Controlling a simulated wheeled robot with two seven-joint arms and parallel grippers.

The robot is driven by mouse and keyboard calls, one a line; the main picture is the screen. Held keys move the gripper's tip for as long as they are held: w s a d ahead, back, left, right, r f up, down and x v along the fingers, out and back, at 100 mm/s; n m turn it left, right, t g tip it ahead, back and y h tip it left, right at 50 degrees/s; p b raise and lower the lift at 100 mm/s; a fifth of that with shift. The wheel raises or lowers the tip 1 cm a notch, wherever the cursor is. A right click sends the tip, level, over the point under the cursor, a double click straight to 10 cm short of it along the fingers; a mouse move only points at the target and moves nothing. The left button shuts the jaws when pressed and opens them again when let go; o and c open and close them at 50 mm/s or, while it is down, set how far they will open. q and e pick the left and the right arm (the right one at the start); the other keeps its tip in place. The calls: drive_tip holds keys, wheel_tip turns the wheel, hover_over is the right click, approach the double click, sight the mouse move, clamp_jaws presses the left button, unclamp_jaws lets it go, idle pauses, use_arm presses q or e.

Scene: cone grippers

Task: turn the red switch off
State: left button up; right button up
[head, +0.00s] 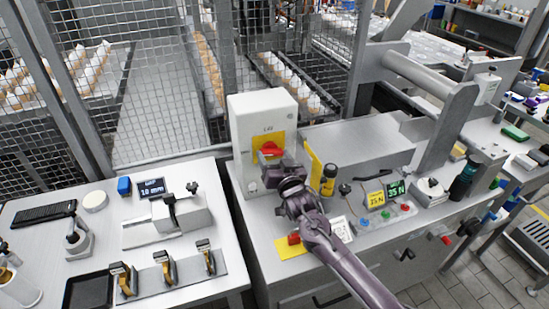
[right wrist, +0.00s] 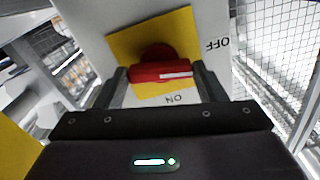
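The red switch (head: 269,148) is a rotary handle on a yellow plate (head: 262,135) on the front of a white box. In the right wrist view, the red switch (right wrist: 150,73) lies nearly level, with a white stripe towards its right end. The upside-down word OFF (right wrist: 217,43) is to its right and ON is below it. My right gripper (head: 269,160) is at the switch. In the wrist view, the right gripper's (right wrist: 161,80) spread fingers flank the handle's two ends; whether they touch it is unclear. My left gripper is out of view.
The white box (head: 262,108) stands on a grey bench. A yellow-and-black bottle (head: 328,180) and a yellow panel (head: 313,165) are close right of my right gripper. A wire fence (head: 160,75) runs behind. A left table (head: 60,235) holds gauges and clamps.

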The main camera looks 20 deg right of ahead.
drive_tip(key=shift+c, duration=1)
drive_tip(key=shift+n, duration=1.5)
drive_tip(key=o, duration=1)
drive_tip(key=shift+s, duration=0.1)
drive_tip(key=shift+s+d+b, duration=0.1)
drive_tip(key=shift+s+b, duration=0.7)
drive_tip(key=shift+s, duration=3)
